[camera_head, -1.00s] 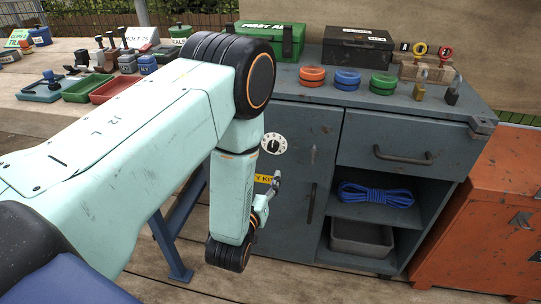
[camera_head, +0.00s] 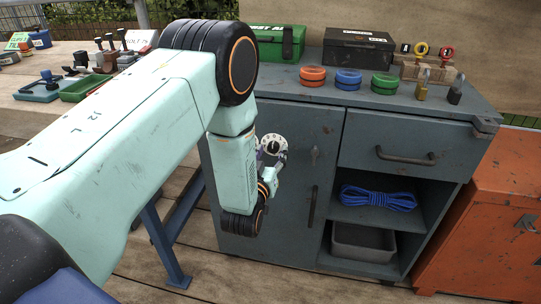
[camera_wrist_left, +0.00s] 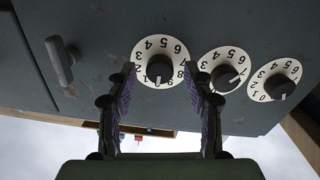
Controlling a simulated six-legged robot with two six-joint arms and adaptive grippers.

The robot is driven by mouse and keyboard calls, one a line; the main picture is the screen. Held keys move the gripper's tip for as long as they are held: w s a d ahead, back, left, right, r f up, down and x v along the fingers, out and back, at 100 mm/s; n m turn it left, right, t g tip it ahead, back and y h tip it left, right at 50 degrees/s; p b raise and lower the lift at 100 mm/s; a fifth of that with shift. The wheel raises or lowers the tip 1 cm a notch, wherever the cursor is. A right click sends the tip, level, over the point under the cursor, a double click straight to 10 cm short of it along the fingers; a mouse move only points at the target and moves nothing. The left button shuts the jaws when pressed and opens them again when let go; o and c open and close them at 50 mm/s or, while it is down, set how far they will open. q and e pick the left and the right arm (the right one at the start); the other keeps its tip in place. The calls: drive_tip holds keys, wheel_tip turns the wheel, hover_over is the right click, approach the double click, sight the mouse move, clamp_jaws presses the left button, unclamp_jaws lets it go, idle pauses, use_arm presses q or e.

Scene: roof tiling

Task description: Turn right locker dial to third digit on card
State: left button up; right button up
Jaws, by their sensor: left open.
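The right locker dial (camera_head: 271,145), a white numbered disc with a black knob, is on the front of the grey locker (camera_head: 330,125). In the left wrist view this dial (camera_wrist_left: 160,50) is the leftmost of three, because that view is turned over. My left gripper (camera_head: 271,168) is at the dial. In the wrist view its two fingers (camera_wrist_left: 160,82) are open, one on each side of the black knob; I cannot tell whether they touch it. The other two dials (camera_wrist_left: 223,60) (camera_wrist_left: 278,70) are hidden behind my arm in the head view. I cannot make out the card with the digits.
A drawer (camera_head: 400,145) and a shelf with blue rope (camera_head: 378,199) are further right. Coloured rings (camera_head: 348,80), padlocks and boxes stand on top. An orange cabinet (camera_head: 480,230) is at the right.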

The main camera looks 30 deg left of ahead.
use_arm(q)
drive_tip(key=shift+c, duration=0.4)
clamp_jaws()
